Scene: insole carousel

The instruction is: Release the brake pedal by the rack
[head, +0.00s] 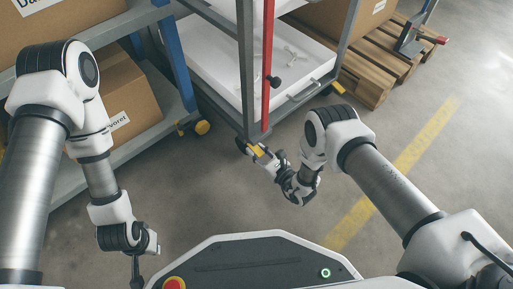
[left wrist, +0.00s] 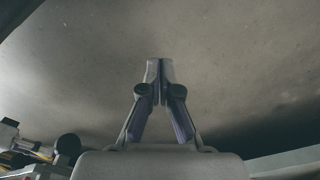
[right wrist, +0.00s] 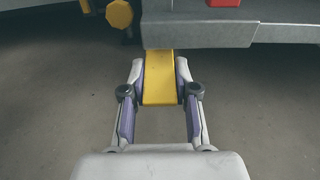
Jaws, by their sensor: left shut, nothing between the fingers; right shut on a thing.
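The yellow brake pedal (head: 257,150) sticks out low at the front foot of the rack (head: 247,100). It also shows in the right wrist view (right wrist: 160,80), where its far end meets the grey metal edge of the rack. My right gripper (head: 262,152) is shut on the pedal, with one finger on each side of it; the right wrist view shows both fingers (right wrist: 161,68) along its edges. My left gripper (head: 137,270) hangs low at the left, apart from the rack. In the left wrist view its fingertips (left wrist: 160,63) meet with nothing between them.
A red upright bar (head: 267,60) and white trays (head: 215,75) belong to the rack. Shelving with boxes (head: 125,90) stands at the left, with a yellow caster (head: 202,127). A wooden pallet (head: 370,80) lies behind at the right. The floor at the right is clear.

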